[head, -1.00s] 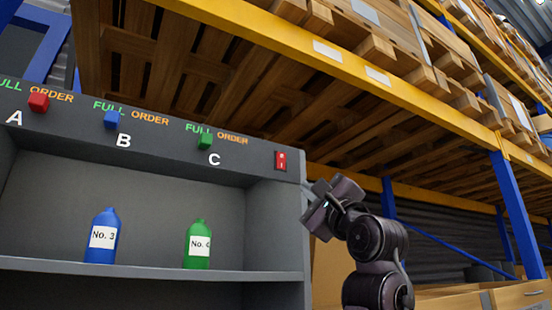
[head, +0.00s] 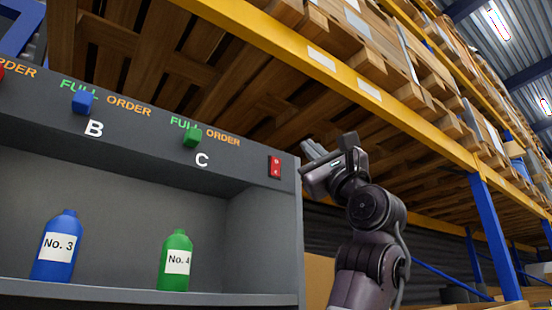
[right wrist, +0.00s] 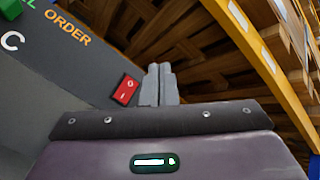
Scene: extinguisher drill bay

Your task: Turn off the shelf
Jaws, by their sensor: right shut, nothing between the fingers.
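The grey shelf unit (head: 225,170) stands at the left, with a red rocker switch (head: 275,167) at the right end of its top panel. The switch has white marks; I cannot tell which side is pressed. It also shows in the right wrist view (right wrist: 126,90), just left of the fingers. My right gripper (head: 311,151) is shut and empty, to the right of the switch and level with its upper part. The fingers (right wrist: 159,82) seem apart from the switch, though the exact gap is unclear. My left gripper is not in view.
A blue knob (head: 84,102) and a green knob (head: 192,137) sit on the panel above letters B and C. A blue bottle (head: 56,248) and a green bottle (head: 176,262) stand in the shelf. A yellow rack beam (head: 340,75) with pallets runs overhead.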

